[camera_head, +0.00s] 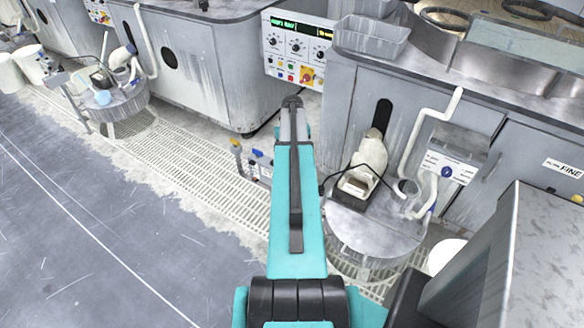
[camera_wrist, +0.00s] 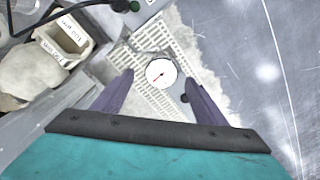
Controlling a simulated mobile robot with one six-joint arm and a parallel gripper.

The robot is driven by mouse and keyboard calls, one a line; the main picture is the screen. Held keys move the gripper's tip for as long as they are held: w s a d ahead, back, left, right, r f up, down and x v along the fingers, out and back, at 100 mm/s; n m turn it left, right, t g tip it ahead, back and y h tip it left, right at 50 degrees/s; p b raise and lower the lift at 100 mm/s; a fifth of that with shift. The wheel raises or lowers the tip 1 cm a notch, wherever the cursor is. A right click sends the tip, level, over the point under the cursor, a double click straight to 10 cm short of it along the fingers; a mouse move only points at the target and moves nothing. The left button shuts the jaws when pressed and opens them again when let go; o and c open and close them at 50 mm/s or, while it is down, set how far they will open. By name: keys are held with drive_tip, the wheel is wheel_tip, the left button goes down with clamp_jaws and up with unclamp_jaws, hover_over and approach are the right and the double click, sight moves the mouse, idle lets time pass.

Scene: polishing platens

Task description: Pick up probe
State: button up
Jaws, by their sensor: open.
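My gripper (camera_wrist: 158,78) shows in the wrist view as two dark purple fingers, spread apart with nothing held between them. In the head view my teal arm reaches away from the camera, and I cannot make out the fingers. No object is plainly recognisable as the probe. A small green-and-black piece (camera_wrist: 121,4) on a black cable lies at the top of the wrist view, beyond the left fingertip, partly cut off by the frame; it may be the probe. A white round dial (camera_wrist: 161,73) with a red needle shows between the fingertips, below them.
A cream open box (camera_wrist: 64,41) with labels is at the wrist view's upper left; a similar box (camera_head: 356,186) sits on a round stand (camera_head: 375,232) right of my arm. Grey cabinets (camera_head: 430,110) and a control panel (camera_head: 298,48) stand behind. Open floor (camera_head: 90,220) lies left.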

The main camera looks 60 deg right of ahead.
drive_tip(key=shift+f, duration=0.1)
drive_tip(key=shift+a+f+p, duration=0.15)
drive_tip(key=shift+f+p, duration=0.65)
drive_tip(key=shift+f, duration=0.35)
drive_tip(key=shift+f+p, duration=0.3)
drive_tip(key=shift+f, duration=1.05)
drive_tip(key=c, duration=1.1)
drive_tip(key=shift+r, duration=0.15)
drive_tip(key=shift+c, duration=0.2)
drive_tip(key=shift+r+b, duration=1.35)
drive_tip(key=shift+r, duration=3.55)
